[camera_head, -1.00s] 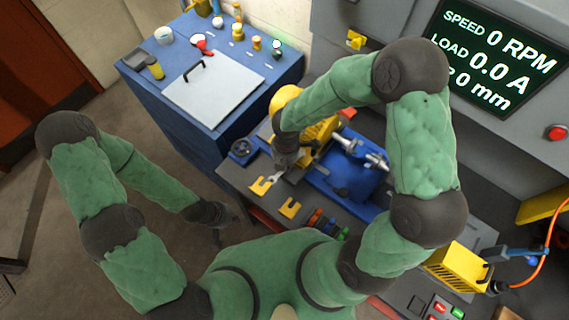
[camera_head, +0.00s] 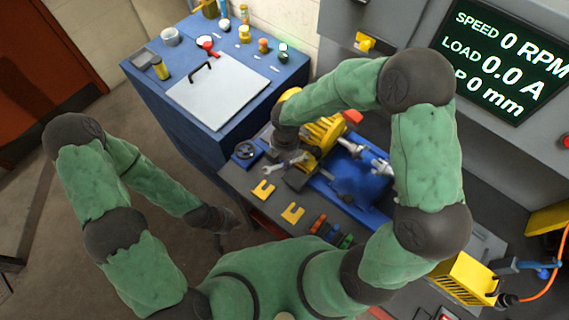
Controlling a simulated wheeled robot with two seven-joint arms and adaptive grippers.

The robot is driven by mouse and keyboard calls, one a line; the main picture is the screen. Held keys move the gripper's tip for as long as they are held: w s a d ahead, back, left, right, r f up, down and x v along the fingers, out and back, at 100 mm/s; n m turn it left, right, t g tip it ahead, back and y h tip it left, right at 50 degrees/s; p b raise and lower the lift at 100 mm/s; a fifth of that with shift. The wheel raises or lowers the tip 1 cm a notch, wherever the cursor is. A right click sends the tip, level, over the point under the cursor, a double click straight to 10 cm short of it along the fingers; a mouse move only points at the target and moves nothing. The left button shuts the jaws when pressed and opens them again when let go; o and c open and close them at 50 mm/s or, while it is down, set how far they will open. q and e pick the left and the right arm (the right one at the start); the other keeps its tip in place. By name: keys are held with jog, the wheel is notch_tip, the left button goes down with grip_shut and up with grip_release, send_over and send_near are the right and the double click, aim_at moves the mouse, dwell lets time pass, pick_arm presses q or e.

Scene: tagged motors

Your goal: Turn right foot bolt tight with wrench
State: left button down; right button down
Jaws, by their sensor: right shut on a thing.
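A yellow motor (camera_head: 327,130) stands on the dark workbench, joined in line by a shaft to a blue machine (camera_head: 362,183). My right gripper (camera_head: 287,150) is dark and partly hidden by its own wrist, beside the yellow motor's left side. It is shut on a grey wrench (camera_head: 284,164), whose open end points left and down, close over the bench. The right foot bolt cannot be made out; my arm and the motor cover that area. My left gripper (camera_head: 222,224) hangs low over the floor, left of the bench and away from the motor; its fingers are too small to judge.
Several coloured-handled tools (camera_head: 330,228) stand at the front edge. A blue cabinet (camera_head: 185,105) with a white lid stands behind left. The screen (camera_head: 500,60) reads 0 RPM.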

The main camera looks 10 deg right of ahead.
jog(key=shift+w, duration=0.1)
jog(key=w+m+b, duration=0.1)
jog(key=m, duration=0.1)
jog(key=shift+w+m, duration=0.3)
dwell(0.3)
jog(key=m, duration=0.1)
jog(key=w+m+b, duration=0.1)
jog(key=shift+w+d+m+b, duration=0.25)
jog(key=shift+w+m+b, duration=0.05)
jog(key=shift+w, duration=0.1)
dwell(0.3)
